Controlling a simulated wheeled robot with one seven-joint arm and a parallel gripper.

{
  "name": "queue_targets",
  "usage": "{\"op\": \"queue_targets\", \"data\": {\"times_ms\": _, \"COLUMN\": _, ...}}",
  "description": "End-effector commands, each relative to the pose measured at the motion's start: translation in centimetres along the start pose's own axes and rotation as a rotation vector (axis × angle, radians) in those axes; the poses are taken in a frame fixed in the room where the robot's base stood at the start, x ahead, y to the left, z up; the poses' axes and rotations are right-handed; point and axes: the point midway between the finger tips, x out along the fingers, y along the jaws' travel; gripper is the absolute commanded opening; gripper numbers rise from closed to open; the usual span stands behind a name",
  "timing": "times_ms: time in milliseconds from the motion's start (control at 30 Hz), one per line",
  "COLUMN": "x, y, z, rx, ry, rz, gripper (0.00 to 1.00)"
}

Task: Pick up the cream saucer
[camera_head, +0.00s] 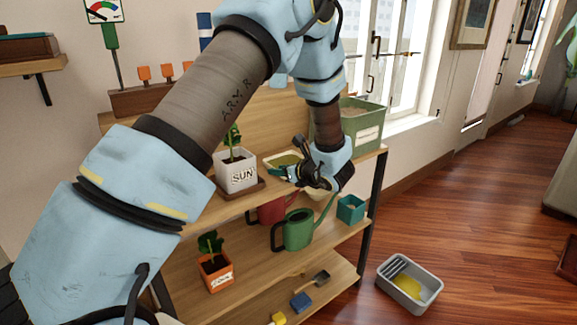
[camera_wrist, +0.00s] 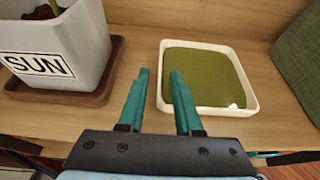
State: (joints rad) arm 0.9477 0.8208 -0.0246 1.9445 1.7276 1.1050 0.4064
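The cream saucer is a shallow square dish with a cream rim (camera_wrist: 250,100) and an olive-green inside. It lies flat on the wooden shelf in the wrist view. In the head view the saucer (camera_head: 270,158) is partly hidden behind my gripper (camera_head: 283,174). My gripper (camera_wrist: 160,72) is open with a narrow gap and nothing held between its teal fingers. In the wrist view the right finger overlaps the saucer's left side and the left finger lies just outside it. I cannot tell whether either finger touches the rim.
A white pot labelled SUN (camera_wrist: 55,50) stands on a brown saucer (camera_wrist: 112,75) left of the cream saucer. A green planter (camera_wrist: 303,60) stands close on the right. A green watering can (camera_head: 298,230) and a teal pot (camera_head: 350,209) are on the shelf below.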

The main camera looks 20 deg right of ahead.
Motion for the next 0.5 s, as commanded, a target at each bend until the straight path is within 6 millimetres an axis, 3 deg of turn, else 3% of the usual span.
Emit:
{"op": "queue_targets", "data": {"times_ms": 33, "x": -0.01, "y": 0.0, "z": 0.0, "rx": 0.0, "ry": 0.0, "rz": 0.0, "gripper": 0.27}}
{"op": "queue_targets", "data": {"times_ms": 267, "x": -0.02, "y": 0.01, "z": 0.02, "rx": 0.0, "ry": 0.0, "rz": 0.0, "gripper": 0.01}}
{"op": "queue_targets", "data": {"times_ms": 500, "x": -0.02, "y": 0.0, "z": 0.02, "rx": 0.0, "ry": 0.0, "rz": 0.0, "gripper": 0.0}}
